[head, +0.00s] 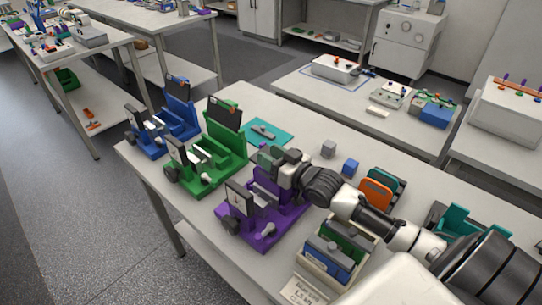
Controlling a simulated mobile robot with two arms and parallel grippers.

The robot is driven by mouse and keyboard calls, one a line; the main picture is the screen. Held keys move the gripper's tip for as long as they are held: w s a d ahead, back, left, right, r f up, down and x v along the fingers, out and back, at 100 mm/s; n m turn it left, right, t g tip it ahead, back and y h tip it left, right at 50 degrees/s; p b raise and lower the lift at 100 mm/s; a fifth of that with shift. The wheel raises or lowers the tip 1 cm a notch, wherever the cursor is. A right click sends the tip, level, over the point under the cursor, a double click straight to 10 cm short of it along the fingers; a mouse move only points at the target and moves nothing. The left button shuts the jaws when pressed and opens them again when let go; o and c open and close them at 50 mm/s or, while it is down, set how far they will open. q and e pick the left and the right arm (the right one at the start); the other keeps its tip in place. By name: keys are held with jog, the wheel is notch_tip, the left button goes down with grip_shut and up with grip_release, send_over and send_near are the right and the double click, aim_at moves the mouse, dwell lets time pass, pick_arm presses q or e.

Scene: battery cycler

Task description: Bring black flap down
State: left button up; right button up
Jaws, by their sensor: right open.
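Three battery cyclers stand in a row on the table: a blue one (178,124), a green one (228,158) and a purple one (262,238). The blue one's black flap (178,88) and the green one's black flap (223,113) stand upright at the back of their bodies. My right gripper (270,160) is at the upper back of the purple cycler, and its jaws are open. The gripper and wrist cover that area, so I cannot tell the purple cycler's flap position or whether the gripper touches it. My left gripper is out of view.
A teal plate (265,132) lies behind the green cycler. A grey cube (328,149) and a blue cube (350,167) lie behind my right wrist. An orange case (376,193) and a box with green and blue packs (328,256) stand to the right.

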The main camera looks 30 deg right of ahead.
jog(key=r, duration=0.2)
jog(key=r+b, duration=0.1)
jog(key=r, duration=0.1)
jog(key=shift+s+d+r, duration=0.1)
jog(key=shift+s, duration=0.1)
jog(key=s+d+r+b, duration=0.2)
jog(key=s+d+r, duration=0.3)
jog(key=s, duration=0.5)
jog(key=shift+d+r, duration=0.2)
jog(key=shift+r, duration=0.7)
